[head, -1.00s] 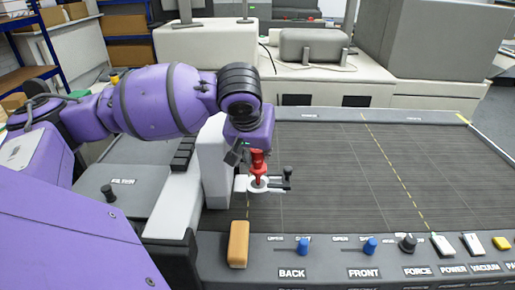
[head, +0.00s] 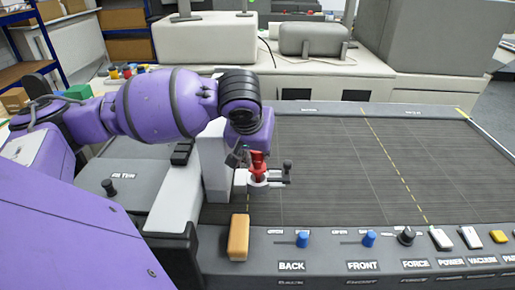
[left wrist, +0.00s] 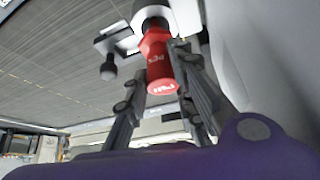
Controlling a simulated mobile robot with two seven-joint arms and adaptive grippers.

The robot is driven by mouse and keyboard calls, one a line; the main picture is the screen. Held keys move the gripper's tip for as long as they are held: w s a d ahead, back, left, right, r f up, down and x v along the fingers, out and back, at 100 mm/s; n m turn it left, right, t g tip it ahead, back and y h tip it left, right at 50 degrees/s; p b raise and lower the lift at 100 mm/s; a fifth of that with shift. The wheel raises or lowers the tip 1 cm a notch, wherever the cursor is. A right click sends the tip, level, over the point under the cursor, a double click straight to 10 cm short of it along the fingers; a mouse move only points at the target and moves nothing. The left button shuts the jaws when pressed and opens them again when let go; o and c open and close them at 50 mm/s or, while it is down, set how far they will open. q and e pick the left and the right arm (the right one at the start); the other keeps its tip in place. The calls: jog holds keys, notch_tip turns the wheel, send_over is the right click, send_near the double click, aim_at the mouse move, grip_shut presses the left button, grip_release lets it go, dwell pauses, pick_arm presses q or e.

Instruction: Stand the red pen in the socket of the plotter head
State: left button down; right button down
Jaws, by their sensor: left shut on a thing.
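The red pen (head: 258,160) stands about upright at the white ring-shaped socket (head: 257,183) of the plotter head. In the left wrist view the red pen (left wrist: 157,62) lies between my finger links, and its dark collar meets the white socket (left wrist: 150,11). How deep it sits I cannot tell. My left gripper (head: 246,156) is shut on the pen, from above and behind; its fingertips are partly hidden. A dark-knobbed lever (head: 287,170) sits right of the socket. My right gripper is out of view.
The white plotter carriage (head: 214,165) stands just left of the socket. The dark flat bed (head: 350,180) is clear to the right. An orange block (head: 238,237) lies at the front edge, beside the panel with blue levers (head: 369,239). Several coloured items (head: 125,71) stand behind my arm.

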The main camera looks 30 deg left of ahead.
pick_arm(q)
jog(key=shift+f, duration=1.3)
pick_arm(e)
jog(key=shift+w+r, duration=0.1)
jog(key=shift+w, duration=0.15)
